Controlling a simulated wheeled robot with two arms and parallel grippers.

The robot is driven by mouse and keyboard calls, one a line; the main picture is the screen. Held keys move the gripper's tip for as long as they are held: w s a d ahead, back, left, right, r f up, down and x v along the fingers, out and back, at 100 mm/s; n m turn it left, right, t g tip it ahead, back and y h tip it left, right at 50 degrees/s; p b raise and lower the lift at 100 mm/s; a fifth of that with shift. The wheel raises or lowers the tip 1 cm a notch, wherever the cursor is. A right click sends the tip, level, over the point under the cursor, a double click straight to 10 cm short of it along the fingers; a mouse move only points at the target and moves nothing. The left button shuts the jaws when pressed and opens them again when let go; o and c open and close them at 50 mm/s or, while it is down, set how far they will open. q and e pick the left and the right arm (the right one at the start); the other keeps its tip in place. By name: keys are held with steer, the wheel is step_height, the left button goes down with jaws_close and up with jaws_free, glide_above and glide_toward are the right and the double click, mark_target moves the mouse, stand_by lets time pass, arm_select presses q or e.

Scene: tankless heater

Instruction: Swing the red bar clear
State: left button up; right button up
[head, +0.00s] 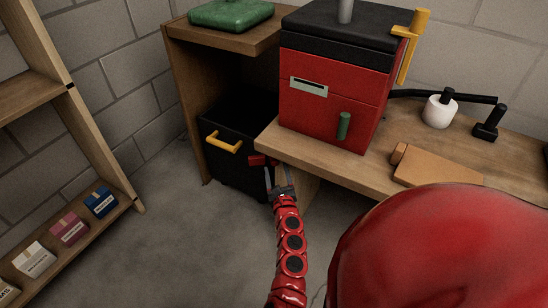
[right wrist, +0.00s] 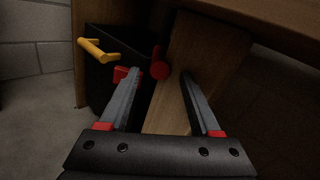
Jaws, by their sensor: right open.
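A small red bar (head: 258,160) shows at the upper right of the black box's front, under the counter edge. In the right wrist view, a red piece (right wrist: 121,73) shows behind my left-hand finger and a red rounded end (right wrist: 160,64) shows between the finger lines; the stretch between them is partly hidden. My right gripper (head: 278,177) is open and empty, its fingers pointing towards the bar, close by. In its wrist view the gripper (right wrist: 160,76) has the rounded end between its fingertips in the picture; whether it lies between them in depth I cannot tell. My left gripper is not in view.
The black box (head: 226,145) has a yellow handle (head: 222,142). A wooden counter (head: 370,175) overhangs it, carrying a red heater unit (head: 325,105). A wooden panel (right wrist: 190,60) stands right of the bar. Shelves with small boxes stand left; the floor between is clear.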

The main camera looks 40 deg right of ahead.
steer(key=v, duration=0.9)
steer(key=shift+s+a+f, duration=0.1)
